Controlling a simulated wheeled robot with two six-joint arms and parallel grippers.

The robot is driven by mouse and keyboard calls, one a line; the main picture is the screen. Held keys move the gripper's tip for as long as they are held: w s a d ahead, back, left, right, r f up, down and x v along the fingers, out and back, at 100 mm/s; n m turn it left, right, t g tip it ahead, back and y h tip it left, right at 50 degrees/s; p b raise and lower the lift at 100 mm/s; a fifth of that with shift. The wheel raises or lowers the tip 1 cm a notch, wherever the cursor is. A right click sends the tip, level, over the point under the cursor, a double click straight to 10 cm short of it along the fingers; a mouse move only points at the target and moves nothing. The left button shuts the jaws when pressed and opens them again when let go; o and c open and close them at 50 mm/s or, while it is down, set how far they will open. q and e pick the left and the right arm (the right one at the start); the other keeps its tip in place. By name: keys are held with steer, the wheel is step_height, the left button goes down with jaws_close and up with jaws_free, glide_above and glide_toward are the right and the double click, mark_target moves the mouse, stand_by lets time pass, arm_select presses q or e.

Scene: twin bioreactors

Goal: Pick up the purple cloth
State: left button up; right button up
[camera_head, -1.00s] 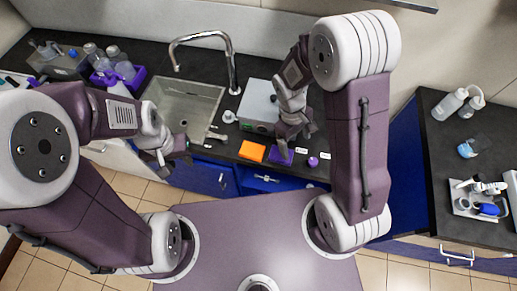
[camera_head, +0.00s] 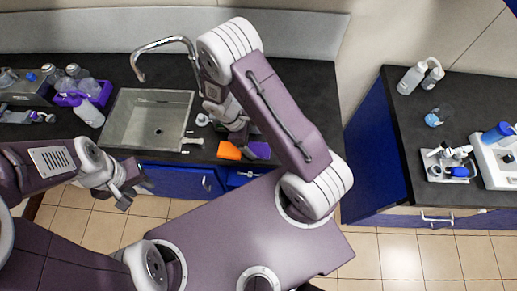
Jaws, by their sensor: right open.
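The purple cloth (camera_head: 260,150) lies flat on the dark counter by its front edge, just right of the orange cloth (camera_head: 229,151). My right gripper (camera_head: 243,138) is open and hangs at the back edge of the two cloths. Its fingertips are small and partly hidden by the arm, and I cannot tell whether they touch the purple cloth. Part of that cloth's right side is hidden behind my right arm. My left gripper (camera_head: 130,193) is open and empty, in front of the blue cabinets and away from the cloths.
A sink (camera_head: 148,120) with a tall tap (camera_head: 165,43) is left of the cloths. A purple rack with bottles (camera_head: 80,93) stands further left. A side counter (camera_head: 405,130) at right holds wash bottles (camera_head: 412,78) and a tray of tools (camera_head: 447,165).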

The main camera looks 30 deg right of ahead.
mark_target(258, 149)
steer(key=x, duration=0.3)
steer(key=shift+s, duration=0.2)
steer(key=shift+d+f, duration=0.2)
steer(key=shift+f, duration=0.3)
steer(key=shift+f, duration=0.1)
steer(key=shift+c, duration=0.4)
steer(key=c, duration=1.4)
